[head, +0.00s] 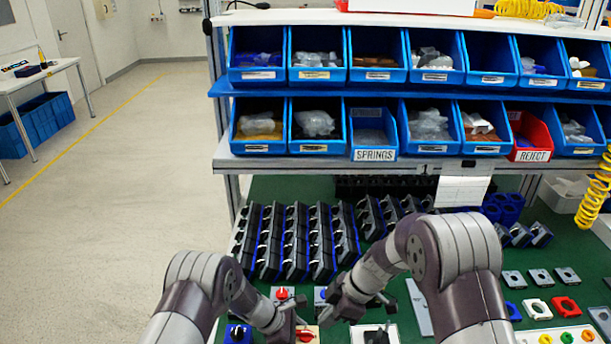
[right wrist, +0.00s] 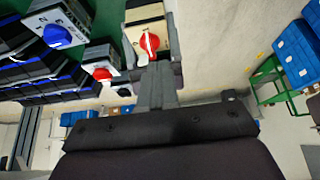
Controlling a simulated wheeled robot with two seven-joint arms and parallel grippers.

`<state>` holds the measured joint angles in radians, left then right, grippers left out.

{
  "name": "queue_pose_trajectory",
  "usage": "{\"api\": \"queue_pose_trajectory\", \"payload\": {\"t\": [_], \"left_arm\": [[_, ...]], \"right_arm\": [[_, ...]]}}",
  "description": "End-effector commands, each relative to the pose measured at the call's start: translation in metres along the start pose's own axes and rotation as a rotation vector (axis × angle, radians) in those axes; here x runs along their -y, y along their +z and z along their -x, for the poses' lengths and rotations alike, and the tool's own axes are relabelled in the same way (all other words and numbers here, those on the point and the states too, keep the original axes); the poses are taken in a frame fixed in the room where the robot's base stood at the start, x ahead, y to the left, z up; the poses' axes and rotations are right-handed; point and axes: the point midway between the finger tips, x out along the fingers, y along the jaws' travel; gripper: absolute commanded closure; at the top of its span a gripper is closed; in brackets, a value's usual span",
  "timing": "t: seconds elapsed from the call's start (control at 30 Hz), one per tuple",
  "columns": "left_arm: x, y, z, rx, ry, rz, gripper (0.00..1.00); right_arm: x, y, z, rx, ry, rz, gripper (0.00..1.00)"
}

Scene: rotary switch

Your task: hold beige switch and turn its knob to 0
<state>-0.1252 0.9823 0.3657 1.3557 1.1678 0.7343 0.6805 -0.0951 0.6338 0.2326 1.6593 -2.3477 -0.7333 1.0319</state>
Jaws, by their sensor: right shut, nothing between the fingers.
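The beige switch (right wrist: 146,22) with a red knob (right wrist: 149,44) shows in the right wrist view; a white mark runs along the knob. In the head view, the switch (head: 306,335) is partly hidden at the bottom, by my left gripper (head: 299,328). That gripper is at the switch's side; its fingers are too covered to tell whether they grip it. My right gripper (head: 324,318) is shut and empty, to the right of the switch. In the right wrist view, its fingertips (right wrist: 158,66) are just below the red knob; contact cannot be told.
A grey switch with a red knob (head: 282,293) and one with a blue knob (head: 320,295) stand behind. Rows of dark holders (head: 295,240) fill the green table's back. Blue bins (head: 258,125) are on shelves above.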

Motion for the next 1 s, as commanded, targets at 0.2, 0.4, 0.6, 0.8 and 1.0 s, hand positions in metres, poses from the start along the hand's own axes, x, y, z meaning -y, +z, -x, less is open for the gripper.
{"api": "queue_pose_trajectory", "payload": {"t": [0.2, 0.4, 0.6, 0.8, 1.0], "left_arm": [[-0.001, 0.000, 0.000, 0.001, 0.001, -0.001, 0.59], [0.000, 0.000, 0.000, 0.000, 0.001, 0.000, 0.59], [0.000, 0.000, 0.000, 0.000, 0.000, 0.000, 0.59], [0.000, 0.000, 0.000, 0.000, 0.000, 0.000, 0.59], [0.000, 0.000, 0.000, 0.000, 0.000, 0.000, 0.59]], "right_arm": [[0.001, 0.017, -0.030, 0.001, -0.003, -0.002, 1.00], [0.000, 0.027, -0.050, 0.000, -0.001, -0.001, 1.00], [0.000, 0.031, -0.056, 0.001, 0.000, 0.000, 1.00], [0.000, 0.030, -0.056, 0.000, 0.000, 0.000, 1.00], [-0.001, 0.029, -0.056, 0.000, -0.001, 0.000, 1.00]]}}
